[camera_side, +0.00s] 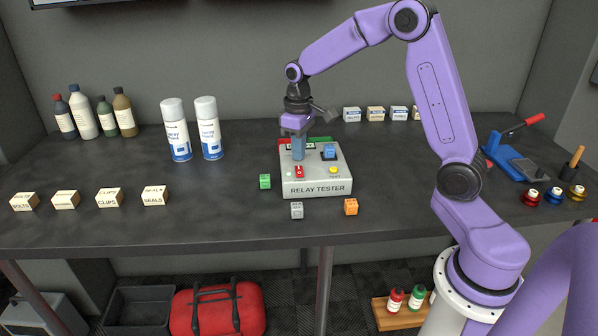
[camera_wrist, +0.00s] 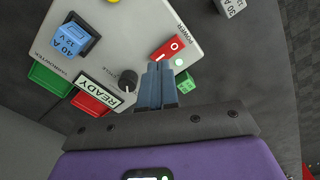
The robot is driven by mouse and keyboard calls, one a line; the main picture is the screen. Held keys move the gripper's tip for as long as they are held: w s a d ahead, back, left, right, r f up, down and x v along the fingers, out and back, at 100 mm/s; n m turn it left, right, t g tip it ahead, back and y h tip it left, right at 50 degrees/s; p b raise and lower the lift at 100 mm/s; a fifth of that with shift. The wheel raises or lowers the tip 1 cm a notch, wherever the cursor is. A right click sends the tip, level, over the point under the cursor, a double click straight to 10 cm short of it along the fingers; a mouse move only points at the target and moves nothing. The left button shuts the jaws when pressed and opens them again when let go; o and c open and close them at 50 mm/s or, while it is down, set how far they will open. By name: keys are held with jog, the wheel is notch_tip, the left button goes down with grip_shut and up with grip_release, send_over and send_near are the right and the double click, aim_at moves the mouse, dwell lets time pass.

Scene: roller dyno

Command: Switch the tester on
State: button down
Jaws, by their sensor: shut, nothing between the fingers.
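The relay tester (camera_side: 317,188) is a pale grey box standing on the dark bench; it also shows in the wrist view (camera_wrist: 203,20). Its red power rocker (camera_side: 299,172), marked with a circle and a bar, is near the fingertips in the wrist view (camera_wrist: 167,48). A pale green lamp (camera_wrist: 180,62) sits beside the rocker, and a panel reads READY (camera_wrist: 99,93). My gripper (camera_side: 298,158) is shut and empty, pointing down over the tester. Its fingertips in the wrist view (camera_wrist: 158,66) are close to the rocker; whether they touch, I cannot tell.
A blue relay (camera_wrist: 75,38) sits on the tester, with a black knob (camera_wrist: 128,80) nearer my fingers. Green (camera_side: 265,181), grey (camera_side: 297,210) and orange (camera_side: 350,206) relays lie around the tester. Two spray cans (camera_side: 176,130) stand left. Bench space between is clear.

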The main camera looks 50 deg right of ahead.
aim_at(299, 168)
jog(key=shift+r, duration=2.15)
jog(key=s+a+n, duration=0.5)
jog(key=s+a, duration=0.7)
jog(key=s, duration=0.3)
jog(key=s+f+n, duration=0.1)
jog(key=s+n, duration=0.3)
jog(key=s, duration=1.2)
jog(key=shift+s+d+f+n, duration=0.25)
jog(key=shift+s+n, duration=0.05)
jog(key=shift+s, duration=0.05)
